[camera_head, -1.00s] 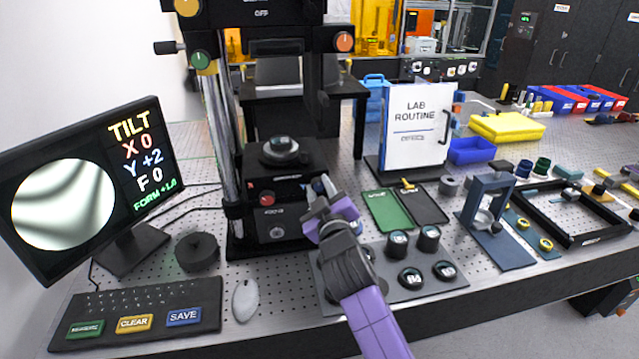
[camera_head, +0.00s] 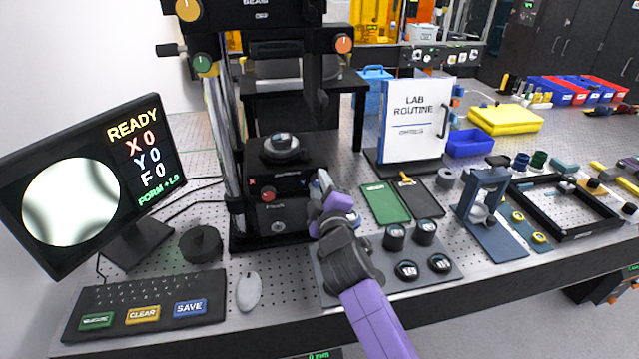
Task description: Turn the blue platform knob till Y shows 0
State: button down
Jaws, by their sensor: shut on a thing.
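The monitor (camera_head: 88,185) at the left shows READY, X 0, Y 0 and F 0, with a FORM line below. A round pale fringe picture with soft dark patches fills its left part. The black instrument platform (camera_head: 292,175) carries a round part on top (camera_head: 281,146) and a red knob (camera_head: 268,194) on its front. My gripper (camera_head: 322,186) is at the platform's right front corner, shut on the blue platform knob, which its fingers almost wholly hide.
A keyboard (camera_head: 150,282) with coloured keys, a mouse (camera_head: 249,292) and a black round part (camera_head: 201,244) lie at the left front. A plate with several dark round pieces (camera_head: 455,274) lies beside my arm. A white LAB ROUTINE board (camera_head: 416,122) stands behind.

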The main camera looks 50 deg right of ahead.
jog(key=c, duration=1.1)
grip_release()
jog(key=shift+s+a+f, duration=0.1)
jog(key=shift+s+a, duration=0.15)
jog(key=shift+s, duration=0.05)
jog(key=b+v, duration=0.2)
jog(key=v, duration=0.5)
dwell(0.7)
